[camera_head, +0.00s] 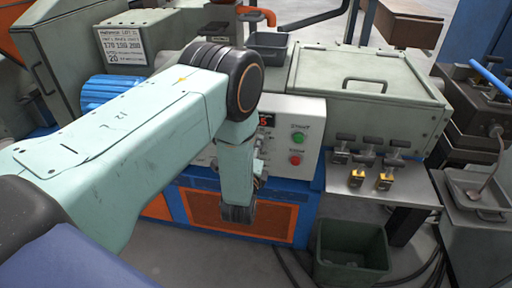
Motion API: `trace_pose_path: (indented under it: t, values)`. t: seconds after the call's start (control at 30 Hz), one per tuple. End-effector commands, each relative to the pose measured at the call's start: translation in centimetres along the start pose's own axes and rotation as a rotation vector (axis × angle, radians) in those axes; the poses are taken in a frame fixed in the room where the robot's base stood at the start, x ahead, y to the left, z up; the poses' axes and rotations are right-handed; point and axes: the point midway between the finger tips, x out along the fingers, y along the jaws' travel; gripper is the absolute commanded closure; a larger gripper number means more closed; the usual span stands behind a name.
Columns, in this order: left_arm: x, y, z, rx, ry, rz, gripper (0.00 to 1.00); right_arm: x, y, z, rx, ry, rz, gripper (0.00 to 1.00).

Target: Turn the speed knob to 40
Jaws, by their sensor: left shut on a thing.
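The control panel (315,122) is a pale box on the machine's front, with a small red-lit display (266,120) that I cannot read fully. A green button (299,138) and a red button (295,160) sit to the right of my arm. My left arm comes in from the left and its wrist hangs in front of the panel. My left gripper (259,172) is mostly hidden behind that wrist, at the panel face, shut on what seems to be the speed knob. The knob and its scale are hidden. My right gripper is out of view.
A metal shelf (407,190) with several small clamps and yellow-marked blocks stands right of the panel. A dark green bin (351,250) is on the floor below. A closed lidded housing (365,85) is above right. Cables lie on the floor.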

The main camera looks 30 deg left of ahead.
Motion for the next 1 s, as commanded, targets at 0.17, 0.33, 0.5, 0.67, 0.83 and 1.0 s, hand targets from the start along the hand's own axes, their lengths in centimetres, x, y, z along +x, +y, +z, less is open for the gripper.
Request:
trace_pose_path:
  t: [0.17,0.33,0.5,0.67,0.83,1.0]
  values:
    - [-0.04,0.08,0.04,0.015,-0.002,0.002,0.98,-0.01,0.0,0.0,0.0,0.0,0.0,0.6]
    - [-0.04,0.08,0.04,0.017,-0.002,0.002,0.98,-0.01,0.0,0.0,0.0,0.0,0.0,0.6]
    - [-0.03,0.08,0.05,0.016,-0.002,0.002,0.98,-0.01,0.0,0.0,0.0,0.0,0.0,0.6]
    - [-0.02,0.06,0.04,0.015,-0.002,0.001,0.53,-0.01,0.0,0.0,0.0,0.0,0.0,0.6]
    - [-0.01,0.03,0.03,0.015,-0.001,0.001,0.44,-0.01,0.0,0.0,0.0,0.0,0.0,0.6]
    - [0.0,0.01,0.02,0.015,-0.001,0.0,0.44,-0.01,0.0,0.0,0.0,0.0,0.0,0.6]
